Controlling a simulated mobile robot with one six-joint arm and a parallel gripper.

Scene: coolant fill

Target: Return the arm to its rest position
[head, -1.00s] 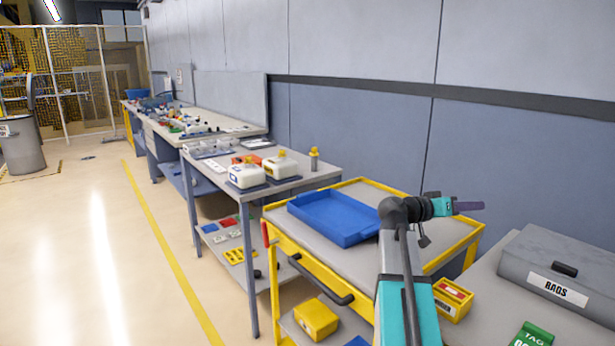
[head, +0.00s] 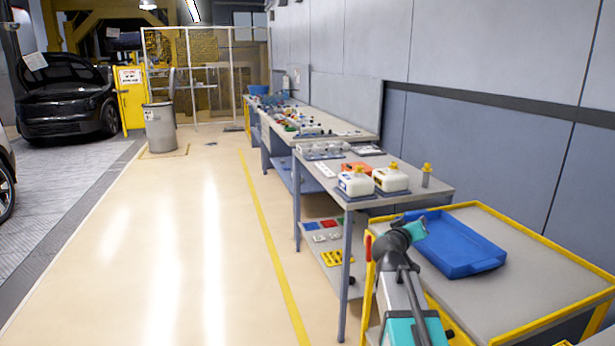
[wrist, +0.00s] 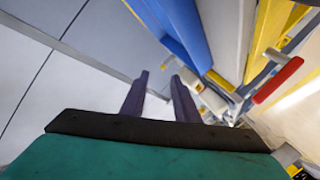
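My gripper (wrist: 160,76) shows in the wrist view with its two dark purple fingers apart. Only background shows between them, so it is open and empty. In the head view my arm rises at the lower right, bent at the top, with a teal wrist part (head: 413,231) by the left edge of the blue tray (head: 455,262). The fingers cannot be made out in the head view. The blue tray lies on the yellow-edged cart (head: 510,305) and looks empty.
A grey table (head: 425,185) beyond the cart bears two white jugs (head: 391,179) and a small yellow-capped bottle (head: 426,175). A longer workbench (head: 320,122) runs behind it. The floor at left is open, with a bin (head: 160,128) and a black car (head: 66,95) farther off.

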